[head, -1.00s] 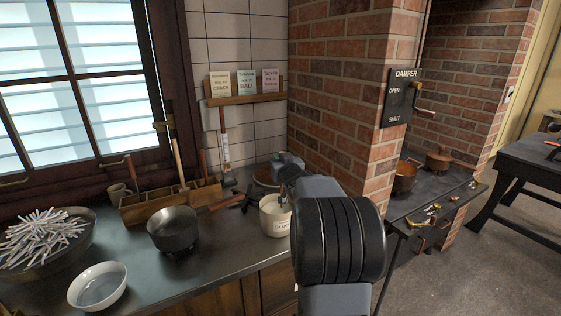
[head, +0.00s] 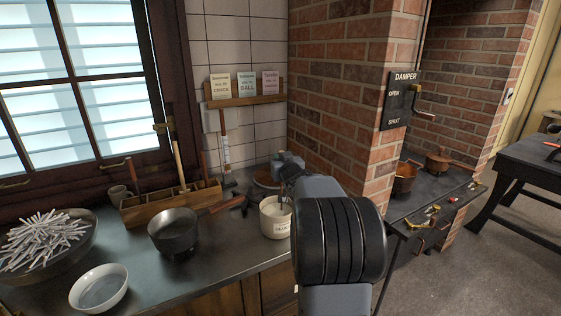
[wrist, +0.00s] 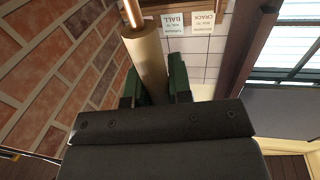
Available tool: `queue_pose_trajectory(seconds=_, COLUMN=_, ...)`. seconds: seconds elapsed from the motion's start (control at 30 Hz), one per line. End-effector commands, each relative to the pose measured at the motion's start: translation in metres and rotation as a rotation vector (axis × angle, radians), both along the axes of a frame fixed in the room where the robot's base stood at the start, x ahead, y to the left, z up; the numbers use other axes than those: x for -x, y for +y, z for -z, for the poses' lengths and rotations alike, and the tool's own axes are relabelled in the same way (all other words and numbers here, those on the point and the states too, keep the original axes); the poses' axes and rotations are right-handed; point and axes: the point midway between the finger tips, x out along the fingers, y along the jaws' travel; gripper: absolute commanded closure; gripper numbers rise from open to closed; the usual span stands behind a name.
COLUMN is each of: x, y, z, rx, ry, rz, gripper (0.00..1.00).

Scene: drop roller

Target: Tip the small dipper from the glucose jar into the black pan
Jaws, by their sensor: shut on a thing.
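My gripper (wrist: 155,85) is shut on the thick tan handle (wrist: 146,60) of the dipper in the wrist view. A thin copper-coloured rod (wrist: 132,12) runs on from the handle past the top edge. In the head view my gripper (head: 290,166) is above and just behind the glucose jar, partly hidden by my arm. The cream glucose jar (head: 272,222) stands on the counter, its right side close to my arm. The dipper's cup is not visible, and I cannot tell whether it is inside the jar. The black pan (head: 173,231) stands upright on the counter, left of the jar.
A white bowl (head: 98,288) and a wide bowl of white sticks (head: 45,245) lie left of the pan. A wooden tool box (head: 170,204) stands behind it. A brick pillar (head: 345,95) rises right of the jar. Counter between pan and jar is mostly clear.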

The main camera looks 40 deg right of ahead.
Motion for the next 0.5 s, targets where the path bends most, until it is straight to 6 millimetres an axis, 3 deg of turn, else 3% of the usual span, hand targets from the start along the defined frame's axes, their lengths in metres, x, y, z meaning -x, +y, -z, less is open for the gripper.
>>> queue_pose_trajectory(seconds=0.5, x=0.0, y=0.0, z=-0.049, rx=0.002, ry=-0.002, rz=0.0, gripper=1.0)
